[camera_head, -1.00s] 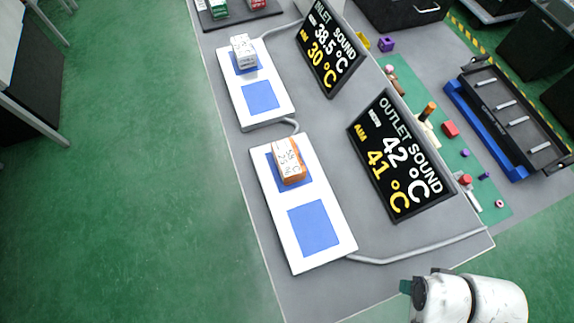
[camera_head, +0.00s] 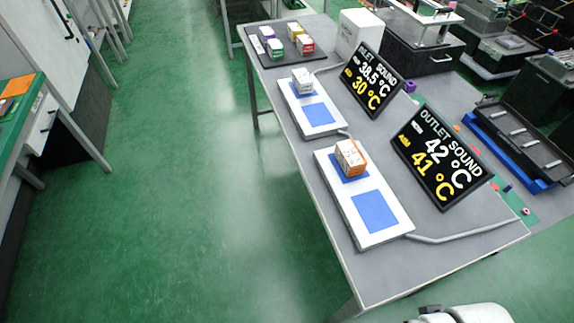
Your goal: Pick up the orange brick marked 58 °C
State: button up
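An orange brick (camera_head: 350,157) with a white, printed top sits on the far blue square of the nearer white board (camera_head: 342,213). Its lettering is too small to read surely now. The near blue square (camera_head: 375,211) of that board is empty. Only a white part of my arm shows at the bottom right edge; my gripper is not in view, and nothing touches the brick.
The sign reading 42 °C and 41 °C (camera_head: 440,158) stands right of the brick. A second white board (camera_head: 296,110) holds a pale brick (camera_head: 302,81). A dark tray (camera_head: 262,56) with several coloured bricks lies farther back. Green floor left of the table is open.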

aim_at(353, 163)
jog(key=u, duration=2.05)
jog(key=k+l+u, duration=0.15)
jog(key=l, duration=0.3)
jog(key=k+l+u, duration=0.15)
jog(key=l, duration=0.25)
jog(key=k+l+u, duration=0.35)
jog(key=k+l, duration=0.2)
jog(key=l, duration=0.2)
